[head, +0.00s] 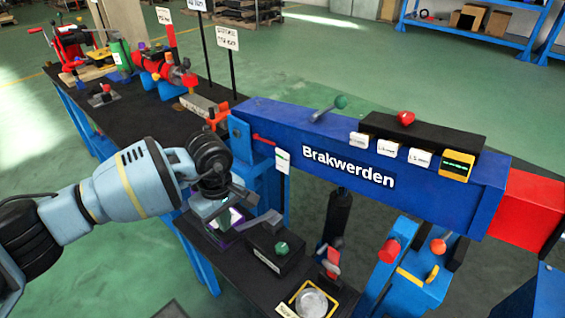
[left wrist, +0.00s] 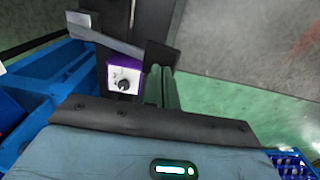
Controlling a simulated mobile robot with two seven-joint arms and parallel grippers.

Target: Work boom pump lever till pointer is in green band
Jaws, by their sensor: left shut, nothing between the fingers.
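My left gripper (head: 222,210) comes in from the left, over the near bench below the blue boom. In the left wrist view its two fingers (left wrist: 160,88) are together and empty, close to a black block (left wrist: 162,54). A grey lever bar (left wrist: 105,36) runs from that block to the upper left; it also shows in the head view (head: 263,223). A purple-framed panel (left wrist: 125,77) with a white face and dark round part is beside the fingers; I cannot make out a green band or pointer on it. My right gripper is not in view.

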